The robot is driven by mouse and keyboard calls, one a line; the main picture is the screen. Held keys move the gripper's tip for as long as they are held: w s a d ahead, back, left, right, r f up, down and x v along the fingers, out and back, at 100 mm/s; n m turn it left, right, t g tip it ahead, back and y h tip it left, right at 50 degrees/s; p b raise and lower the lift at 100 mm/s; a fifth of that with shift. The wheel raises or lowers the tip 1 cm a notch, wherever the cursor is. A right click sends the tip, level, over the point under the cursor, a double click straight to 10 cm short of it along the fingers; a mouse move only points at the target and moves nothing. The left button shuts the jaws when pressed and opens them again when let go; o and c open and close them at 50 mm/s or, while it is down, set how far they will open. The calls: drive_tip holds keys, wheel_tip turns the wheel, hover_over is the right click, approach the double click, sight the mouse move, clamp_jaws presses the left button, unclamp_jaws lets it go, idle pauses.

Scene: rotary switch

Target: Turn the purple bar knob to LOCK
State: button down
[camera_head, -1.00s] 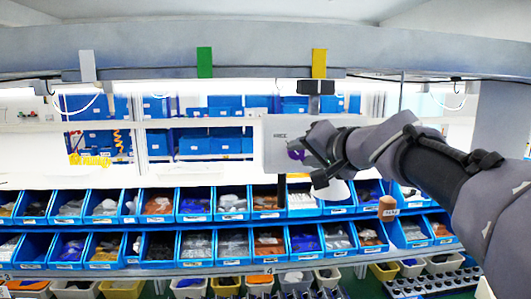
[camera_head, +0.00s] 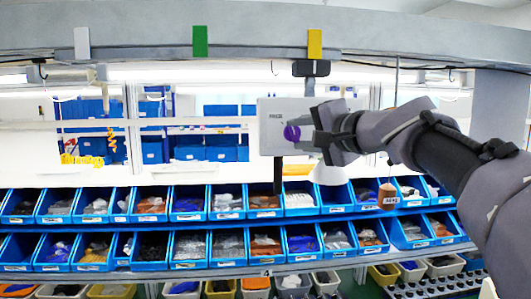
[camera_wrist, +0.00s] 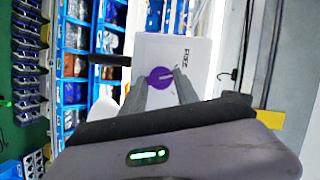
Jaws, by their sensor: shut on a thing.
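The purple bar knob (camera_head: 291,133) is mounted on a pale switch panel (camera_head: 270,140), in the middle of the head view. In the wrist view the round purple knob (camera_wrist: 161,79) shows between my fingertips, with a light line across its face. My gripper (camera_head: 311,136) reaches in from the right; in the wrist view my gripper (camera_wrist: 161,81) has a finger on each side of the knob and is shut on it. Dark lettering on the panel (camera_wrist: 185,40) looks like FREE. Where the fingers touch the knob is partly hidden. I see no LOCK mark.
A brown hanging weight or tag (camera_head: 388,196) hangs right of the panel. Rows of blue bins (camera_head: 190,205) stand below it. A grey beam (camera_head: 130,45) with coloured tabs runs above. A white lamp-like cone (camera_head: 329,172) sits under my wrist.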

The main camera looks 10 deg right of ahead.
drive_tip(key=m+t+b, duration=0.1)
drive_tip(key=m+b, duration=0.2)
drive_tip(key=f+m+t+y+b, duration=0.1)
drive_tip(key=m+b, duration=0.2)
drive_tip(key=b, duration=0.1)
drive_tip(key=shift+b, duration=0.3)
drive_tip(key=m+t+b, duration=0.2)
drive_tip(key=m+b, duration=0.1)
drive_tip(key=m, duration=0.1)
drive_tip(key=shift+a+b, duration=0.1)
drive_tip(key=shift+b, duration=0.3)
drive_tip(key=shift+r+m+t+h+b, duration=0.15)
drive_tip(key=shift+m+t+h+b, duration=0.3)
drive_tip(key=shift+m+b, duration=0.65)
drive_tip(key=shift+r+m+h, duration=0.1)
drive_tip(key=shift+m+h, duration=0.15)
drive_tip(key=shift+m, duration=0.25)
drive_tip(key=c, duration=0.9)
unclamp_jaws()
drive_tip(key=shift+w, duration=0.1)
drive_tip(key=shift+f, duration=0.25)
